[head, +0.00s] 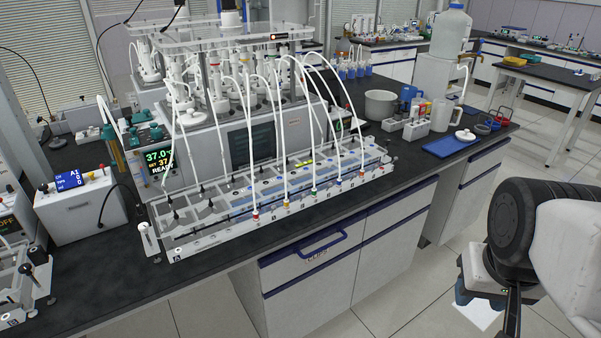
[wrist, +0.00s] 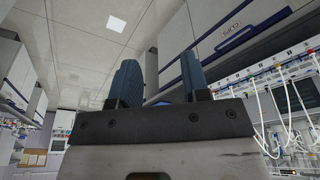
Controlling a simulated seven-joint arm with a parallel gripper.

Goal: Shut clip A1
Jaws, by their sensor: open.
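A long pale rack (head: 215,236) lies along the front of the dark bench in the head view, with letter "A" marked at its left front. White tubes arch down to it and end in small coloured fittings: red (head: 255,214), yellow (head: 287,205), green (head: 313,194) and others further right. I cannot tell which part is clip A1, or whether it is open. My gripper (head: 481,300) hangs at the lower right, off the bench and well apart from the rack. In the wrist view my gripper (wrist: 160,82) has its two blue fingers apart with nothing between them.
The reactor unit with glass vessels stands behind the rack. A grey control box (head: 82,207) stands to its left. A pot (head: 380,104), a jug (head: 442,114) and a blue tray (head: 451,145) stand to its right. The front drawer handle (head: 320,241) sticks out. Floor space before the bench is free.

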